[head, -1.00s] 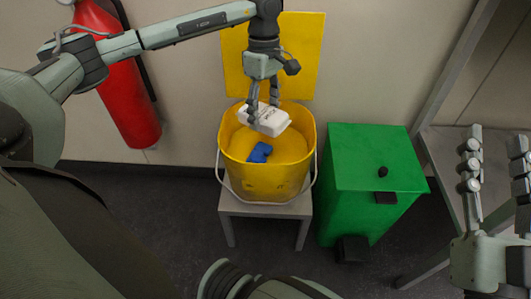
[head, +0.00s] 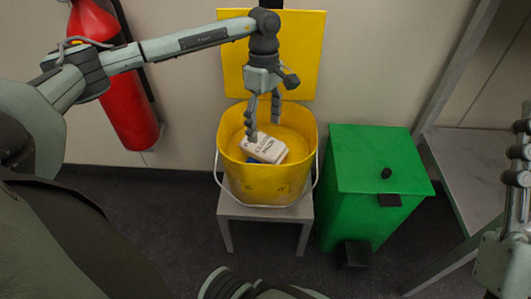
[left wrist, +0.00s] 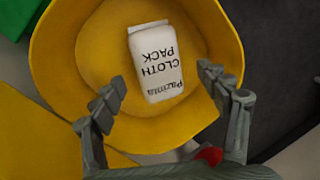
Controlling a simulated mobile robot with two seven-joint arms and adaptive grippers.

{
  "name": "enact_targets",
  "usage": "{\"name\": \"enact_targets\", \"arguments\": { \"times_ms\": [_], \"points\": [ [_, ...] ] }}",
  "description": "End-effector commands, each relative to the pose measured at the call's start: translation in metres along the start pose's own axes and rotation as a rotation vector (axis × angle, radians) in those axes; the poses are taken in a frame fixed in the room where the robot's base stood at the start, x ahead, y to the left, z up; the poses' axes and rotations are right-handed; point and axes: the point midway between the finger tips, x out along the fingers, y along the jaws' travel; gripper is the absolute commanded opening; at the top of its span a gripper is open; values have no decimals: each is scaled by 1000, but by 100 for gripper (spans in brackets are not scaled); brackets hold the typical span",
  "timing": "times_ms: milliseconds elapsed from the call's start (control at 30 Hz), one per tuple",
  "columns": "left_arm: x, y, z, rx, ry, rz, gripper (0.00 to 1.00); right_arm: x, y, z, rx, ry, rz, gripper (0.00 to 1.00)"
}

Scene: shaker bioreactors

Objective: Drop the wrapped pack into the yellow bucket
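The wrapped pack (head: 264,148), white with dark lettering, lies inside the yellow bucket (head: 266,184). In the left wrist view the pack (left wrist: 156,60) reads "CLOTH PACK" and rests inside the yellow bucket (left wrist: 62,66), apart from both fingers. My left gripper (head: 263,128) is above the bucket, pointing down, with its fingers spread and nothing between them. It also shows in the left wrist view (left wrist: 162,95). My right gripper (head: 522,155) is at the right edge, partly cut off; its opening is hard to judge.
The bucket stands on a small grey stool (head: 266,213), its yellow lid (head: 295,55) raised behind it. A green bin (head: 375,180) stands to the right and a red fire extinguisher (head: 125,100) hangs at the left. A blue item (head: 252,161) shows partly under the pack.

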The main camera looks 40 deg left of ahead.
Motion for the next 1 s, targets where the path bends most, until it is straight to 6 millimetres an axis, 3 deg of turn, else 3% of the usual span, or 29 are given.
{"name": "enact_targets", "arguments": {
  "times_ms": [333, 467, 800, 1000],
  "points": [
    [0, 0, 0, 0, 0, 0, 85, 0, 0, 0, 1, -1, 0, 40],
    [-10, 0, 0, 0, 0, 1, 85, 0, 0, 0, 1, -1, 0, 40],
    [-78, 1, 0, 1, 0, 4, 85, 0, 0, 0, 1, -1, 0, 40],
    [-109, 1, 0, 0, -1, 2, 85, 0, 0, 0, 0, -1, 0, 40]
  ]
}}
